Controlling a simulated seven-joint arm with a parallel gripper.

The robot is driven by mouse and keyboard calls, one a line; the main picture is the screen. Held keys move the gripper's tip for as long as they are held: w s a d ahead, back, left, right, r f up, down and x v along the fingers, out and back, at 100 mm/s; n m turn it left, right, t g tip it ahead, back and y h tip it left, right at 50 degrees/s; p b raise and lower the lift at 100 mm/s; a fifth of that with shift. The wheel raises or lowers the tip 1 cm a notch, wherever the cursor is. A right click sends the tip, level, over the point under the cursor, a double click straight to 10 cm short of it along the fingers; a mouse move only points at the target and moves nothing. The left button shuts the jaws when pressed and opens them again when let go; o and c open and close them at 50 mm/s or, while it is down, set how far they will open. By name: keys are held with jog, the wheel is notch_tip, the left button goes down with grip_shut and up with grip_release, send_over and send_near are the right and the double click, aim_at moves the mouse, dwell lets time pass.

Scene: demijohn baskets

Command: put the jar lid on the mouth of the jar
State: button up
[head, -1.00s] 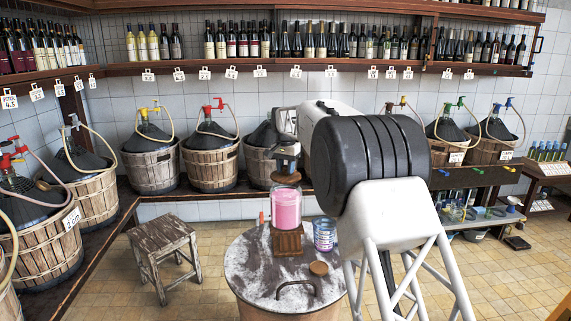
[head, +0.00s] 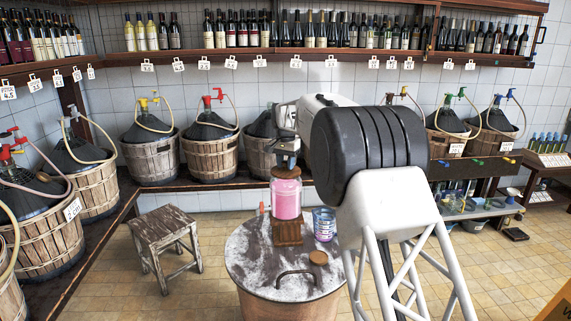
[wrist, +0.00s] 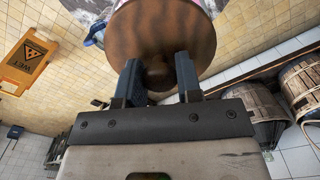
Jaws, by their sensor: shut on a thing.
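The clear jar (head: 286,203), with pink contents, stands upright on a wooden block (head: 287,233) on a round drum top. My gripper (wrist: 158,82) points down above the jar. Its two fingers are shut on the knob of the round brown wooden jar lid (wrist: 128,40). In the head view, the lid (head: 286,172) is at the jar's mouth and looks roughly level. I cannot tell whether it rests fully on the rim. The lid hides the mouth in the wrist view.
The drum top (head: 250,268) has a handle in front. A clear cup (head: 324,225) stands close to the jar's right, and a small round wooden piece (head: 318,258) lies nearer. A wooden stool (head: 163,230) is to the left. Demijohn baskets (head: 212,160) line the wall behind.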

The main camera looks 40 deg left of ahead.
aim_at(286, 162)
jog(key=shift+f, duration=0.6)
dwell(0.5)
jog(key=o, duration=1)
jog(key=shift+r, duration=0.1)
jog(key=shift+r, duration=3.8)
jog(key=shift+d, duration=0.1)
